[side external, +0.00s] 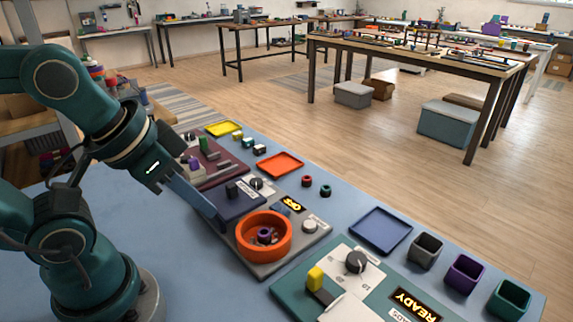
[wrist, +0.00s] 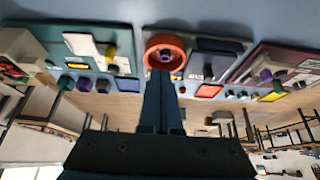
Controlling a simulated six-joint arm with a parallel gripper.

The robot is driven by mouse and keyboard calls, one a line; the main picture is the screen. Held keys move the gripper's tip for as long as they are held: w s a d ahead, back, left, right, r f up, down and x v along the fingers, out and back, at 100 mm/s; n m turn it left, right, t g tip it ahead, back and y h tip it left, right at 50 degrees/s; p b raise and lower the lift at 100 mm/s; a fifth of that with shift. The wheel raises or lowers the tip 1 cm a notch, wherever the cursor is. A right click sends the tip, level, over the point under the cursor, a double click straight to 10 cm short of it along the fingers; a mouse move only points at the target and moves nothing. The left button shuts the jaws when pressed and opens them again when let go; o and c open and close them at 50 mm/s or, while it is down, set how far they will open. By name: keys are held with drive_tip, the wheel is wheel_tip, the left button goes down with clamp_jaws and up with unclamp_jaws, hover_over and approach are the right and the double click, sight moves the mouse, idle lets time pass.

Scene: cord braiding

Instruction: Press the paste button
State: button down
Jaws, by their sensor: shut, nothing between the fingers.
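No label that reads "paste" is legible, so I cannot tell which control is the paste button. In the side external view, a grey station holds an orange round bowl (side external: 263,237) with small dark and purple pieces inside. A pale round button (side external: 309,226) sits on its right, near a lit amber display (side external: 294,204). A dark blue panel (side external: 236,201) lies behind the bowl. My gripper (side external: 217,219) is shut and empty, its fingertips just left of the bowl. In the wrist view my gripper (wrist: 162,75) covers part of the bowl (wrist: 165,42); contact cannot be told.
A teal station (side external: 285,290) with a black knob, a yellow-topped lever and a READY display stands at front right. A blue tray (side external: 381,231) and grey, purple and green cups (side external: 464,273) stand beyond it. An orange tray (side external: 280,165) and maroon station (side external: 205,165) lie farther back.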

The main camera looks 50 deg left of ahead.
drive_tip(key=w+a+r+m+t+y, duration=0.2)
drive_tip(key=w+a+m, duration=0.15)
drive_tip(key=m, duration=0.25)
drive_tip(key=m+t, duration=0.1)
drive_tip(key=m, duration=1.8)
hover_over(310, 226)
wheel_tip(310, 226, down, 5)
drive_tip(key=shift+s, duration=0.4)
drive_tip(key=shift+f, duration=0.1)
drive_tip(key=shift+f, duration=4.3)
drive_tip(key=shift+f, duration=0.1)
